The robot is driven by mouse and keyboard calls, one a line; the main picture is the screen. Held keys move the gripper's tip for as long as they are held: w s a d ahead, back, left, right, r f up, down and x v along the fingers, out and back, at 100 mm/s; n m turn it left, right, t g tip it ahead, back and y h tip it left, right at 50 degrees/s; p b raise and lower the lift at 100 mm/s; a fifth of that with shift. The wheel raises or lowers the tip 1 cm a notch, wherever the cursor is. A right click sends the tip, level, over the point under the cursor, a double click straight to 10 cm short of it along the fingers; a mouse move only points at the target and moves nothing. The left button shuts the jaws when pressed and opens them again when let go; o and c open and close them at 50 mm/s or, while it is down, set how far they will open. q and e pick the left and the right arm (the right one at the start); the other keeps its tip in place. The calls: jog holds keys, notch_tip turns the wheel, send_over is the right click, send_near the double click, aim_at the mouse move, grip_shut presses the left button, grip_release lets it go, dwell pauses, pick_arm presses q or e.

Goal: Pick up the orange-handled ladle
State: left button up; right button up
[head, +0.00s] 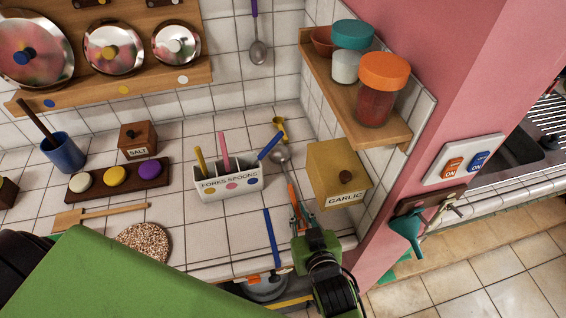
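The orange-handled ladle has a grey metal bowl (281,153) and an orange handle (292,191). It is on the tiled counter, right of the white forks-and-spoons holder (229,183), with the bowl away from me. My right gripper (299,217) is at the near end of the orange handle, pointing away from me. Its fingers overlap the handle's end in the picture. They are too small to tell whether they are closed on it. My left gripper is not in view.
A wooden garlic box (338,180) stands close to the right of the ladle, below a wall shelf (345,93) with jars. A blue-handled utensil (271,238) lies left of my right gripper. A pink wall edge (385,215) rises at the right. The counter's middle has clear tiles.

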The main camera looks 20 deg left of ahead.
aim_at(293, 196)
jog(key=shift+w+a+f+p, duration=0.1)
jog(key=shift+w+a+p, duration=0.25)
jog(key=shift+w, duration=0.2)
jog(key=shift+p+x, duration=0.35)
jog(key=shift+x, duration=1.55)
jog(key=shift+f, duration=0.2)
jog(key=shift+d, duration=0.1)
grip_shut()
jog(key=shift+r, duration=0.25)
